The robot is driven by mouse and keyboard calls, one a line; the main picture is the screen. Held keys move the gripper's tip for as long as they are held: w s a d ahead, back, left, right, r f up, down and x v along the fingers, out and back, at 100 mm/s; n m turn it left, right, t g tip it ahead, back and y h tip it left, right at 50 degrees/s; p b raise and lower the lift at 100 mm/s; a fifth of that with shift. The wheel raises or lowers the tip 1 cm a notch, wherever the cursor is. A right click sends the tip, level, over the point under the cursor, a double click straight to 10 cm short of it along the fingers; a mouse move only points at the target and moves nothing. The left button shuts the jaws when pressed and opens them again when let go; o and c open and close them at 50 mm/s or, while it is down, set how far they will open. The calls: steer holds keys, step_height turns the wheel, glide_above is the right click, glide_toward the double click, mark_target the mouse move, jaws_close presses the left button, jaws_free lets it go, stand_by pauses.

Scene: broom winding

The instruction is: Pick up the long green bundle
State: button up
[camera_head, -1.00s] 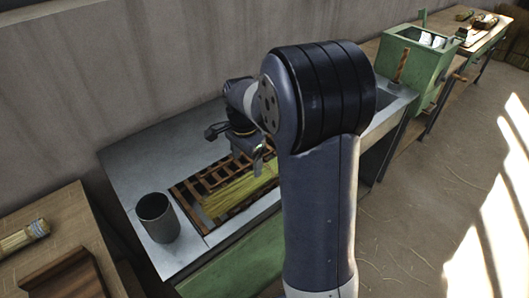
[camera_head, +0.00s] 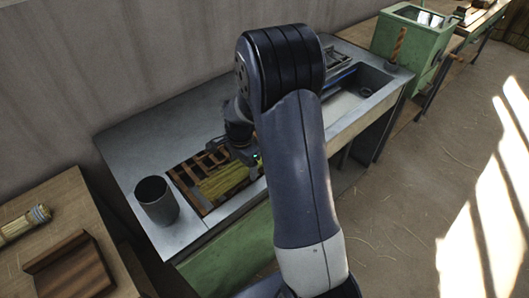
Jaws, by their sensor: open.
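The long green bundle (camera_head: 222,184) is a yellow-green sheaf of stalks lying on a brown slatted rack (camera_head: 187,186) set in the grey metal bench. Its right end is hidden behind my arm. My gripper (camera_head: 250,170) is low over the right part of the bundle, partly hidden by my own arm. It is open, and I cannot tell whether its fingers touch the stalks.
A grey metal cup (camera_head: 155,200) stands left of the rack. A basin (camera_head: 362,88) and a green machine (camera_head: 412,45) are to the right. A wooden table (camera_head: 62,225) at the left bears a tied bundle (camera_head: 24,222). The bench's back left is clear.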

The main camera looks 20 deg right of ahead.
steer(key=c, duration=1.1)
steer(key=shift+r, duration=0.15)
